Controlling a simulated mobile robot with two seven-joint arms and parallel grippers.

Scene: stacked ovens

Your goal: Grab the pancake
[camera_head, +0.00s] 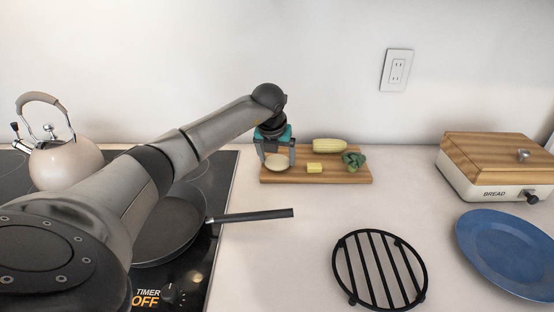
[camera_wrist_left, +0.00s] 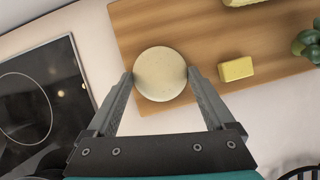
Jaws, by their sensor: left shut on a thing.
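The pancake (camera_head: 277,162) is a pale, round disc at the left end of the wooden cutting board (camera_head: 340,179). It also shows in the left wrist view (camera_wrist_left: 160,74), between the tips of my left gripper (camera_wrist_left: 160,80). In the head view my left gripper (camera_head: 277,160) points down over the board's left end, with its fingers at the pancake's two sides. It is shut on the pancake, which appears to be at or just above the board; I cannot tell which. My right gripper is in neither view.
A yellow block (camera_head: 315,168), a corn cob (camera_head: 330,145) and broccoli (camera_head: 353,160) share the board. A frying pan (camera_head: 170,230) sits on the stove, near a kettle (camera_head: 62,160). A black trivet (camera_head: 380,270), blue plate (camera_head: 507,250) and bread box (camera_head: 495,170) stand right. Counter before the board is clear.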

